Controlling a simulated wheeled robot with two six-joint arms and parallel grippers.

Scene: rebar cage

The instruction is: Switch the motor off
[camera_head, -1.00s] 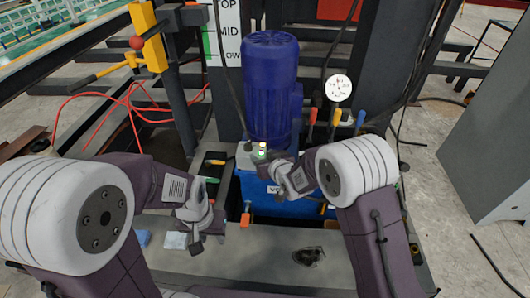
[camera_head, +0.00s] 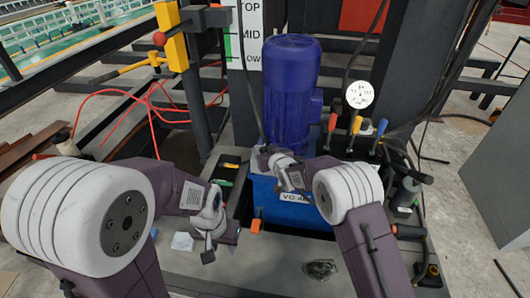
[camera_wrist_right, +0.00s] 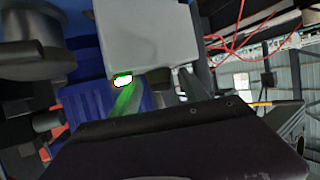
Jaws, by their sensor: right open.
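The blue motor (camera_head: 290,90) stands upright at the centre of the head view. At its lower left, a light grey box (camera_head: 245,152) is partly covered by my right gripper (camera_head: 270,155). In the right wrist view the grey box (camera_wrist_right: 150,35) is close, with a lit white-green button (camera_wrist_right: 123,79) on its lower edge. My right gripper (camera_wrist_right: 160,92) is open, its fingers just below the box, with green glow on one finger. Whether it touches the button is unclear. My left gripper (camera_head: 218,247) hangs low over the grey bench, away from the motor; its jaw opening is unclear.
A blue tank (camera_head: 290,197) sits under the motor. Red, yellow and blue levers (camera_head: 355,125) and a round gauge (camera_head: 358,94) stand to the right. A yellow lever post (camera_head: 172,38), red cables (camera_head: 140,105) and a level plate (camera_head: 247,35) are at the left.

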